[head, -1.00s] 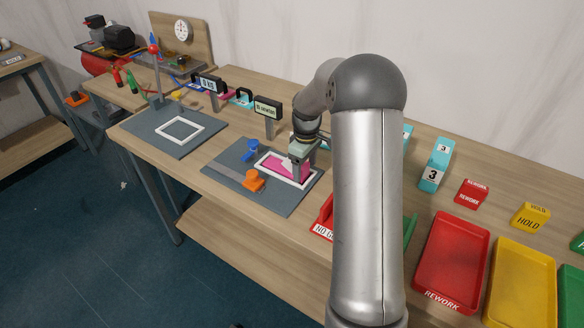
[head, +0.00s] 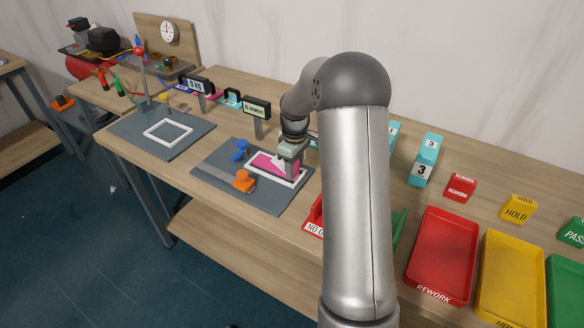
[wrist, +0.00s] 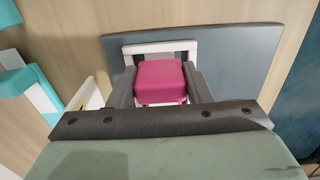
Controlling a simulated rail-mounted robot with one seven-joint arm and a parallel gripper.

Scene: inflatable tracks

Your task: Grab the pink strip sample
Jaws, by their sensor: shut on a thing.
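The pink strip sample (head: 268,164) lies inside the white rectangular frame (head: 293,182) on a grey mat (head: 262,201). My gripper (head: 288,165) is over the right part of the strip, with its fingers down at it. In the wrist view the two fingers of my gripper (wrist: 160,88) stand on either side of a pink block-like piece (wrist: 159,80) and are shut on it. The white frame (wrist: 135,48) and grey mat (wrist: 235,55) show behind it. A pale triangular piece near the fingers partly covers the strip in the head view.
Blue (head: 241,150) and orange (head: 243,182) clamp-like parts sit on the mat beside the frame. A display (head: 257,108) stands behind it. Another grey mat with an empty white frame (head: 168,130) is to the left. Red (head: 443,255) and yellow (head: 514,275) trays are at right.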

